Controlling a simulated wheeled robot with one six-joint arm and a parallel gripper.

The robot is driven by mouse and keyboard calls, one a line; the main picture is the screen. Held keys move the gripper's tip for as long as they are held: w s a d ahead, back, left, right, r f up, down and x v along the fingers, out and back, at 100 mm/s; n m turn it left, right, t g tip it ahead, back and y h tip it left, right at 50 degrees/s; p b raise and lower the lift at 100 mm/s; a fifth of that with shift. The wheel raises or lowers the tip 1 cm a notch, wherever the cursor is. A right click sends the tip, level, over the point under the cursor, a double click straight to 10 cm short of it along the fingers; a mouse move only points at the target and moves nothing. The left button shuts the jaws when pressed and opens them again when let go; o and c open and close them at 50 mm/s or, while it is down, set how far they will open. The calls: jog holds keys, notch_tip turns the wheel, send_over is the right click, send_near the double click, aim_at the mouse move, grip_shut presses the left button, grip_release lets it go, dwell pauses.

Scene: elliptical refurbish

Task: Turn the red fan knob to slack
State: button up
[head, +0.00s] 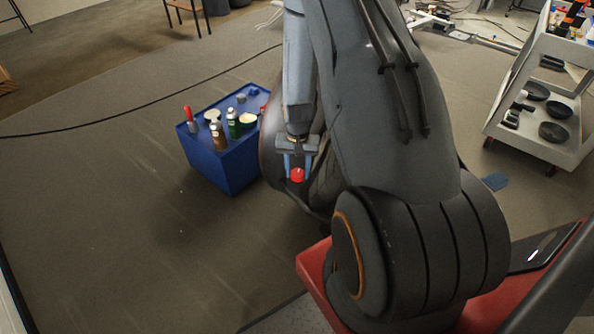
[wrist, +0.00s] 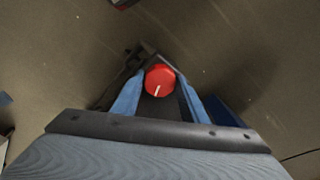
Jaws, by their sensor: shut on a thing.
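The red fan knob (head: 298,175) is a round red knob on a dark part of the elliptical (head: 275,140), which is largely hidden behind my arm in the head view. In the wrist view the knob (wrist: 159,80) shows a white pointer line running from near its centre toward the bottom edge, slightly left. My gripper (head: 298,170) has its two blue fingers on either side of the knob and is shut on it. The fingers also show in the wrist view (wrist: 158,88), left and right of the knob. Any markings around the knob cannot be made out.
A blue box (head: 222,165) with bottles, cans and a red-handled tool on top stands left of the elliptical. A grey cart (head: 545,140) with dark round plates stands at the right. A black cable (head: 140,105) crosses the floor. The floor at the left is open.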

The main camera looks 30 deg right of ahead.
aim_at(297, 173)
jog(key=shift+n, duration=0.9)
jog(key=o, duration=1.1)
jog(key=shift+r, duration=0.15)
notch_tip(297, 173, up, 8)
jog(key=p, duration=0.5)
jog(key=shift+f, duration=0.2)
jog(key=shift+r, duration=0.1)
